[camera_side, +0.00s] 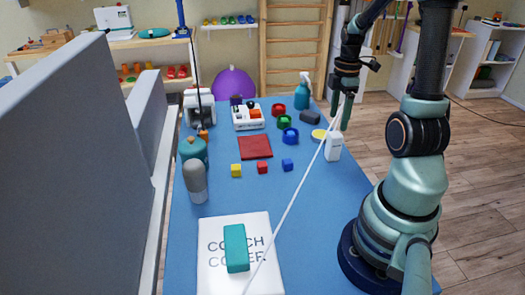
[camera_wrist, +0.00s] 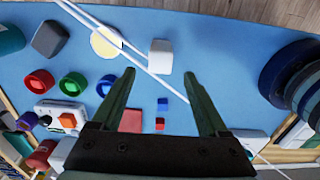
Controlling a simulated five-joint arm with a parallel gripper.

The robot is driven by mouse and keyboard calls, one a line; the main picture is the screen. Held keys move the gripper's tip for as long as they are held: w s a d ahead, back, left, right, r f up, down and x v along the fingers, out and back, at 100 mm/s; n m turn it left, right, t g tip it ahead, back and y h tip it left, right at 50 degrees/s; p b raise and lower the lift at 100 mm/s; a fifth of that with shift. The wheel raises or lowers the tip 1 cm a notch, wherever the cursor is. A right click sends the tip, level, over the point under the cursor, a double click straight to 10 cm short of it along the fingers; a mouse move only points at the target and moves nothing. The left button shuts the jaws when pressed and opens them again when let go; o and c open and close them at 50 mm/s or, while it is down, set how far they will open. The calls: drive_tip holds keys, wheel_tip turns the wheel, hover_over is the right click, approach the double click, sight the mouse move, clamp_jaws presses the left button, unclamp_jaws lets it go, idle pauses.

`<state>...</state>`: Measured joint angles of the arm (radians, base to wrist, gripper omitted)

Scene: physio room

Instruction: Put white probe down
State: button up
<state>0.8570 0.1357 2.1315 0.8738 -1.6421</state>
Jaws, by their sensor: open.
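A small white block-like object (camera_side: 333,147) stands upright on the blue couch top, near its right edge. It also shows in the wrist view (camera_wrist: 160,56), just beyond my fingertips. I cannot tell for sure whether it is the white probe. My gripper (camera_side: 344,112) is above the couch, over the far right part and close to this object. In the wrist view my gripper (camera_wrist: 160,75) has its two fingers spread apart, with nothing held between them.
A white cord (camera_side: 297,190) crosses the view diagonally. The blue couch top (camera_side: 320,205) holds red, yellow and blue cubes, coloured rings, a dark red cloth (camera_side: 255,147), a white panel (camera_side: 245,125) and bottles. A white cover sheet (camera_side: 210,275) bears a teal block (camera_side: 236,248).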

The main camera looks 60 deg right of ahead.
drive_tip(key=w+a+r+m+t, duration=0.2)
drive_tip(key=a+r+m, duration=0.1)
drive_tip(key=a, duration=0.5)
drive_tip(key=w+a+r+m+t, duration=0.1)
drive_tip(key=w+a+r+m, duration=0.1)
drive_tip(key=a+r, duration=0.3)
drive_tip(key=w+a+r+m+t, duration=0.2)
drive_tip(key=a+r+m, duration=0.2)
drive_tip(key=a, duration=0.9)
drive_tip(key=shift+r+t, duration=0.2)
drive_tip(key=shift+t, duration=0.1)
